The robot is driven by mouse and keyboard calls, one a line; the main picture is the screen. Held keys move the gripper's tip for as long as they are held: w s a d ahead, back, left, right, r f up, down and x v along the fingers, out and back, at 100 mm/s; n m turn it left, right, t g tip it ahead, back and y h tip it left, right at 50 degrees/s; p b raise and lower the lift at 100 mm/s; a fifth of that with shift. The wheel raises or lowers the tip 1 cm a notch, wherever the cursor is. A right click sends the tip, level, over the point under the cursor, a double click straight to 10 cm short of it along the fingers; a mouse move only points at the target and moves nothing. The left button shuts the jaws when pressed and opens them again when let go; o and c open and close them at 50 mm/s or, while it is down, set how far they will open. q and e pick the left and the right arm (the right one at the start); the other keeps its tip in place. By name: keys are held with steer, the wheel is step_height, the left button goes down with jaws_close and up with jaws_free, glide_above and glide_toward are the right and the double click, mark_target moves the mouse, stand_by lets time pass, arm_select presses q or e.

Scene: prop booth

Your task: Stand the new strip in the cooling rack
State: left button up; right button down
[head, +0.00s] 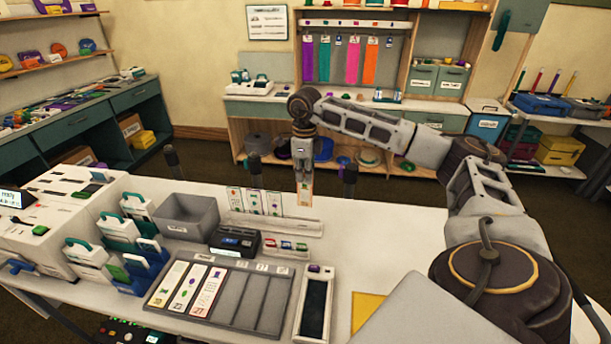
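My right gripper (303,164) points down over the far side of the white table and is shut on a narrow pale strip (304,187). The strip hangs upright, with an orange-brown patch near its top. Its lower end is close to the right part of a low white rack (297,227), apparently the cooling rack. I cannot tell whether it touches the rack or is above or behind it. Three printed strips (255,202) stand upright at the rack's left part. My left gripper is not in view.
A grey slotted tray (232,297) in front holds several flat strips at its left. A grey bin (188,218), a small black device (236,241) and a holder with small coloured items (285,247) stand near the rack. White machines fill the left. The table's right part is fairly clear.

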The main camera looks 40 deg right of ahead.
steer(key=shift+w+a+n, duration=0.2)
steer(key=shift+w+n, duration=0.15)
steer(key=shift+n, duration=0.25)
stand_by(0.3)
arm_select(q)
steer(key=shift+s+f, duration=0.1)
arm_select(e)
steer(key=shift+f, duration=0.15)
